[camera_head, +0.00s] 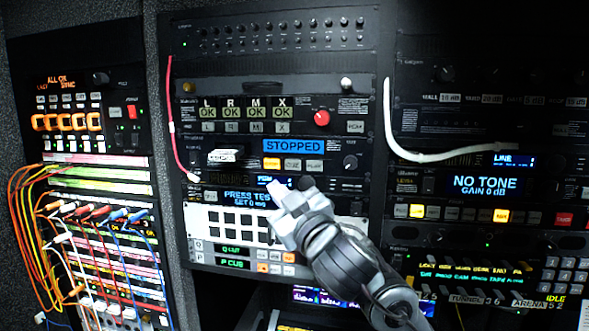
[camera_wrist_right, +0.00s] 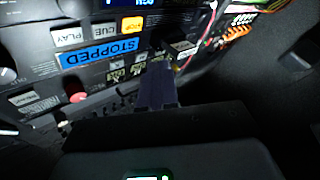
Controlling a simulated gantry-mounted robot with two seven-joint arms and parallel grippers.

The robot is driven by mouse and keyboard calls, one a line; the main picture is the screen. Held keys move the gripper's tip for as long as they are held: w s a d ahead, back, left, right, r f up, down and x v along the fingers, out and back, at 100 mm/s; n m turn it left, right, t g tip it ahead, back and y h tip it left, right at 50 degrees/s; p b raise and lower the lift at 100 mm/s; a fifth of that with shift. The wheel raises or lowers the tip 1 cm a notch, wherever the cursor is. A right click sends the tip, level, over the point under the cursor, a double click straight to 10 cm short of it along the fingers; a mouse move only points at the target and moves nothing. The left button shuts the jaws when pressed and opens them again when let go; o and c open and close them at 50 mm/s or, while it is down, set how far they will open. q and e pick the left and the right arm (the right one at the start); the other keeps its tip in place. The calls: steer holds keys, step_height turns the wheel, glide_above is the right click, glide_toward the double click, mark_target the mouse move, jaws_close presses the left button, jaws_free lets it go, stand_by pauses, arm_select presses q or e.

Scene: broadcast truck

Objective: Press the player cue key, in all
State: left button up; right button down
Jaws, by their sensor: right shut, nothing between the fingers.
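The player cue key (camera_head: 292,163) is a pale key marked CUE, between a lit orange key (camera_head: 272,163) and the PLAY key (camera_head: 313,164). These keys sit under a blue STOPPED display (camera_head: 293,146). In the right wrist view the picture is turned over, and the CUE key (camera_wrist_right: 104,30) shows above the STOPPED display (camera_wrist_right: 100,53). My right gripper (camera_head: 277,190) is shut and empty, in front of the rack and below the key row in the head view. In the right wrist view its fingers (camera_wrist_right: 158,84) appear beside the STOPPED display, apart from the CUE key. My left gripper is not in view.
A red button (camera_head: 321,118) and several OK indicators are above the player. A white cable (camera_head: 395,125) loops on the right rack, and a pink cable (camera_head: 172,130) hangs left of the player. Many patch cables (camera_head: 35,235) stick out at the left.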

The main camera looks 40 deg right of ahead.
mark_target(285, 161)
steer(key=shift+s+r, duration=0.25)
steer(key=shift+r, duration=0.35)
steer(key=shift+s+r, duration=0.2)
steer(key=shift+r, duration=0.35)
steer(key=shift+w+d+p, duration=0.15)
steer(key=shift+w+d, duration=0.75)
steer(key=shift+d, duration=0.3)
steer(key=shift+w+d+p, duration=0.1)
steer(key=shift+w+d, duration=0.75)
steer(key=shift+d, duration=0.3)
steer(key=shift+w+d+p, duration=0.15)
steer(key=shift+w+d, duration=0.75)
steer(key=shift+d, duration=0.3)
steer(key=shift+w+d, duration=0.1)
steer(key=shift+d, duration=0.05)
steer(key=shift+w+d, duration=0.15)
steer(key=shift+d, duration=0.05)
steer(key=shift+w+d, duration=0.2)
steer(key=shift+d, duration=0.05)
steer(key=shift+s+a, duration=0.1)
steer(key=shift+a, duration=0.05)
steer(key=shift+s+a, duration=0.35)
steer(key=shift+a, duration=0.1)
